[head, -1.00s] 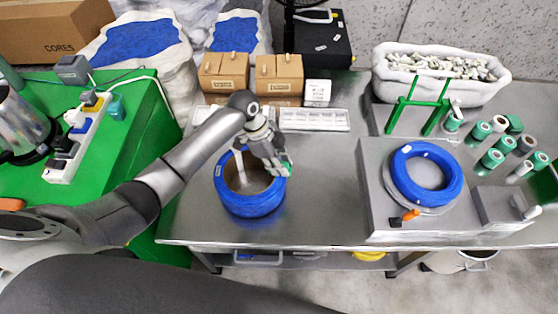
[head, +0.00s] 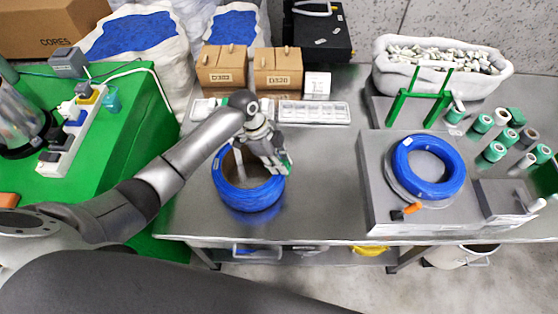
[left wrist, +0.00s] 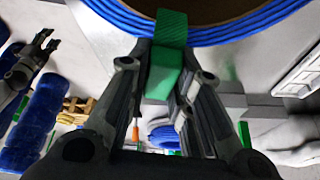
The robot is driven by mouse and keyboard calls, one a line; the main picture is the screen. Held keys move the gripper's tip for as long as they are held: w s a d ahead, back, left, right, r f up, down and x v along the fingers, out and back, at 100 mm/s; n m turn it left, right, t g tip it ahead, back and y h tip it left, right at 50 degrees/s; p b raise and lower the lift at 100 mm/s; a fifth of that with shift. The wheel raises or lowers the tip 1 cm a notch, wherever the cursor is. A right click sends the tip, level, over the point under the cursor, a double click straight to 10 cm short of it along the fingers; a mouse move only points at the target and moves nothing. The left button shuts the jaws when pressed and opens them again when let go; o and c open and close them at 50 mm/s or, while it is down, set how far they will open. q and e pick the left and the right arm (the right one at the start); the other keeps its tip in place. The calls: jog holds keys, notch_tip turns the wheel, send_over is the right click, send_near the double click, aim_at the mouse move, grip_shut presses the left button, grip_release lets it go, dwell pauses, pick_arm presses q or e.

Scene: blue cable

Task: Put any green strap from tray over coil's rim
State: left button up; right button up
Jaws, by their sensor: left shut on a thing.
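The blue coil (head: 248,195) lies on the steel bench, with a brown core inside. My left gripper (head: 281,165) is at the coil's right rim, pointing down. In the left wrist view (left wrist: 165,75) it is shut on a green strap (left wrist: 164,72). The strap's far end overlaps the coil's blue rim (left wrist: 225,28); whether it hooks over the rim I cannot tell. In the head view only a bit of green shows at the fingertips. The white tray (head: 314,112) stands behind the coil. My right gripper (left wrist: 42,45) appears in the left wrist view, its fingers apart.
Brown boxes (head: 277,72) stand behind the tray. To the right are a grey block with another blue coil (head: 430,185), a green frame (head: 418,97), a white bin (head: 440,75) and several green rolls (head: 495,150). Bench between coil and block is clear.

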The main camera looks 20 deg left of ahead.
pick_arm(q)
jog(key=shift+f, duration=0.2)
jog(key=shift+f+b, duration=0.45)
jog(key=shift+f, duration=0.2)
jog(key=shift+f, duration=0.2)
dwell(0.4)
jog(key=shift+r, duration=0.25)
jog(key=shift+r+p, duration=0.45)
jog(key=shift+p, duration=0.1)
jog(key=shift+r, duration=0.2)
jog(key=shift+r+p, duration=0.2)
jog(key=shift+p, duration=0.3)
jog(key=shift+f, duration=0.2)
